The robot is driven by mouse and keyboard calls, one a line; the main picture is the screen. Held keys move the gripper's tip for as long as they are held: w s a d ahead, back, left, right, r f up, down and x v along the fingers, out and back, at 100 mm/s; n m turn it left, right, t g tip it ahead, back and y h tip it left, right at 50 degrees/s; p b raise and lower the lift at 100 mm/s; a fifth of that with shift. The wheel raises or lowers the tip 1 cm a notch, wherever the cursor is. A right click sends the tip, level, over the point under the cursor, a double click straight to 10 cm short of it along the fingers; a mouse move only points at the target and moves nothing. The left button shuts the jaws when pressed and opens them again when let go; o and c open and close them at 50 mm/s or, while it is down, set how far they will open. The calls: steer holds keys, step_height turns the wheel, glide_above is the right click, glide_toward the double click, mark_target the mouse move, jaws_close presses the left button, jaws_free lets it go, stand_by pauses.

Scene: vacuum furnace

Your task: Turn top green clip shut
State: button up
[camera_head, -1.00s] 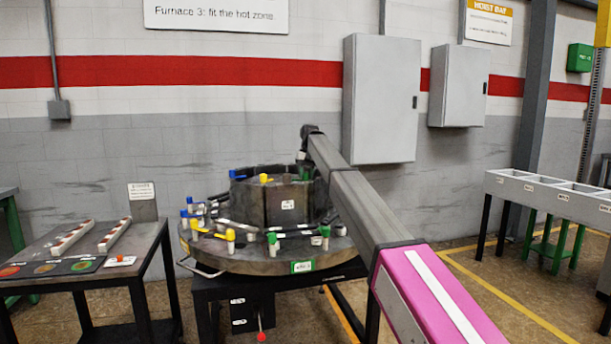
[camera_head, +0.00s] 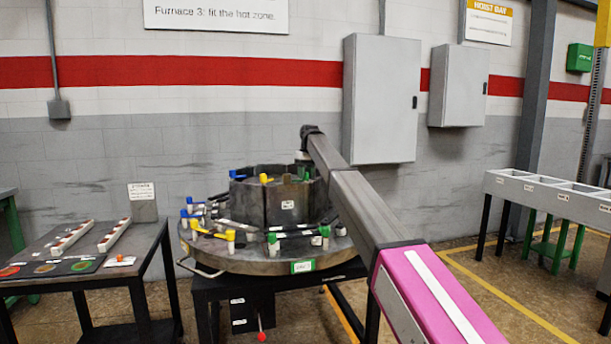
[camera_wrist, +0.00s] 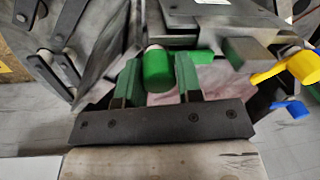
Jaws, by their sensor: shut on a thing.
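The top green clip (camera_wrist: 158,68) shows in the wrist view as a green round knob with a short green arm pointing right. My gripper (camera_wrist: 157,80) has one finger on each side of this knob and is shut on it. In the head view the clip (camera_head: 306,174) is a small green spot on the upper rim of the dark ring (camera_head: 288,203). My gripper (camera_head: 303,157) is just above it there, small and partly hidden by my arm. I cannot tell from the head view which way the clip's arm points.
Lower green clips (camera_head: 272,238), blue clips (camera_head: 188,202) and yellow clips (camera_head: 230,236) stand around the round base plate (camera_head: 255,265). A yellow clip (camera_head: 264,178) is on the upper rim. A side table (camera_head: 75,280) stands left. Wall cabinets (camera_head: 380,100) hang behind my arm.

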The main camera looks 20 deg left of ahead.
steer(key=o, duration=0.9)
steer(key=shift+m, duration=0.3)
